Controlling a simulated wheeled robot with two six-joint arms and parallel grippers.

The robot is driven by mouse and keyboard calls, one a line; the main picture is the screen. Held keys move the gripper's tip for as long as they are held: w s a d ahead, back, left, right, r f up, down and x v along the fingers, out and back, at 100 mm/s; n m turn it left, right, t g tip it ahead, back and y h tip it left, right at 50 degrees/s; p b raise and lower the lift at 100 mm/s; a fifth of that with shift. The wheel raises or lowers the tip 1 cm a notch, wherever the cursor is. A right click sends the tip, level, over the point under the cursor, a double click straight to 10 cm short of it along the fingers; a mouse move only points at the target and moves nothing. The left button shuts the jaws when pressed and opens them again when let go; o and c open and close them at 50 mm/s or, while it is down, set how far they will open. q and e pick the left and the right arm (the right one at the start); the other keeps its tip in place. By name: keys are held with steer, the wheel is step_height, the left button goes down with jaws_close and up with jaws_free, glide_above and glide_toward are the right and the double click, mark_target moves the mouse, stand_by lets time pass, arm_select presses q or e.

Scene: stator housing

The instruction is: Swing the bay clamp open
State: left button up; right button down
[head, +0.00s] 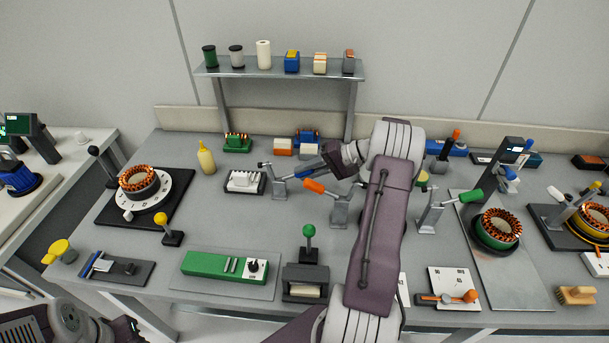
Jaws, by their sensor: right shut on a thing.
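Several toggle clamps stand on the bench, and the frame does not label which is the bay clamp. My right gripper (329,168) is shut on the blue handle (305,176) of a grey clamp (279,184) at the bench middle. The handle lies low and slants up to the right into the jaws; its end is hidden by the fingers. An orange-handled clamp (340,211) stands just right and nearer. A green-handled clamp (431,213) stands beside a copper-wound stator (497,228) on the right. Part of my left gripper (128,328) shows at the bottom left edge, its jaws unclear.
A white block in a black tray (244,182) sits left of the held clamp. A yellow bottle (206,158) and a shelf (280,71) stand behind. A green-knobbed lever press (306,279) is in front. My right arm covers the bench centre right.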

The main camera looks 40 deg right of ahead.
steer(key=shift+w+r, duration=0.1)
stand_by(0.3)
steer(key=c, duration=1.3)
jaws_free()
steer(key=shift+d, duration=0.1)
steer(key=shift+w+f, duration=0.1)
steer(key=shift+f, duration=0.1)
steer(key=shift+d+r, duration=0.1)
steer(key=v, duration=0.9)
steer(key=shift+b, duration=0.3)
